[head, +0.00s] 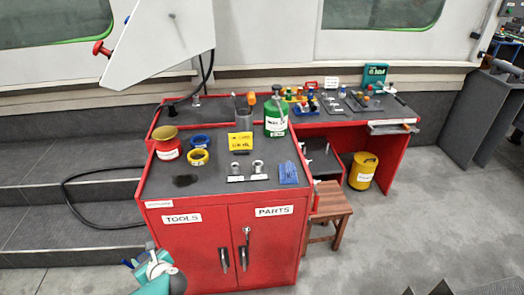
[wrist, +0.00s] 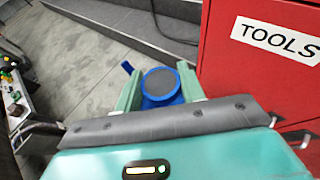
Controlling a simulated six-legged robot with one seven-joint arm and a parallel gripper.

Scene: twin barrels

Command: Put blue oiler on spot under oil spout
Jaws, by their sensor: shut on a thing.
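My gripper (wrist: 160,98) is shut on the blue oiler (wrist: 163,82). In the wrist view the oiler shows a round dark-grey face with a blue rim between the two green fingers, and a blue tab sticks out to the left. In the head view my gripper (head: 152,266) is at the bottom left, in front of and left of the red cabinet and below its top; only small blue parts of the oiler show there. I cannot tell which part is the oil spout.
The red cabinet (head: 205,255) carries a red can (head: 167,148), blue and yellow rings, a yellow box (head: 240,142), metal parts and a green canister (head: 275,122). A black hose (head: 62,195) lies over the grey steps at left. A wooden stool (head: 332,201) stands right.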

